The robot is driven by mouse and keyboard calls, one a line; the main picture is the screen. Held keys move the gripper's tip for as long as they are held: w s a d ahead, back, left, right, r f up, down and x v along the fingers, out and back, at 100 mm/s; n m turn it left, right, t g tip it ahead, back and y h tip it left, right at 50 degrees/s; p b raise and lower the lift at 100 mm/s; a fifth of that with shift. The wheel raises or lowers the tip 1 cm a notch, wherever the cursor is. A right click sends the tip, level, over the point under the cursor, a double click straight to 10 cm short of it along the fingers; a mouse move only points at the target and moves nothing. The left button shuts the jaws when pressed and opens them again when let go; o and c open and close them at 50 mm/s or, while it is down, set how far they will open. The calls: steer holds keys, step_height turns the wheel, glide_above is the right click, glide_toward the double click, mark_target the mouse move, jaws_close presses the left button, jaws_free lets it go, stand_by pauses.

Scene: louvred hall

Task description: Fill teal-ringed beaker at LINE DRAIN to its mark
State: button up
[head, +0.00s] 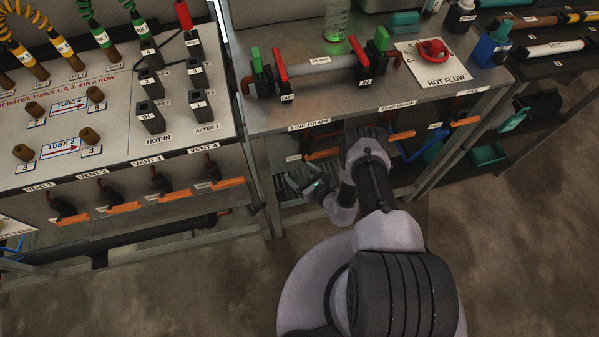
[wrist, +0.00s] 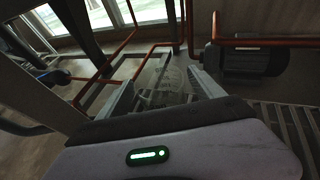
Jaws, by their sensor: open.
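The LINE DRAIN label (head: 309,125) is on the bench's front edge in the head view. My gripper (head: 308,187) reaches in under the bench below it, largely dark there. In the wrist view my gripper (wrist: 162,84) is open, with a pale finger on each side. A clear, see-through vessel (wrist: 167,86), which looks like the beaker, shows between or just beyond the fingers. I cannot make out its teal ring, its mark or any liquid in it. Whether the fingers touch it I cannot tell.
Copper pipes (wrist: 148,47) run behind the vessel, and a dark motor-like cylinder (wrist: 245,61) is at right. On the bench stand a pipe (head: 330,63) with red and green handles and a HOT FLOW knob (head: 432,50). Orange levers (head: 322,154) line the front.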

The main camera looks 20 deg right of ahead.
steer(key=shift+s+r, duration=0.1)
steer(key=shift+r, duration=0.1)
steer(key=p+v, duration=0.5)
steer(key=v, duration=0.6)
steer(key=shift+s+d+p, duration=0.25)
steer(key=shift+s+p, duration=0.05)
steer(key=shift+p, duration=0.05)
steer(key=shift+r, duration=0.1)
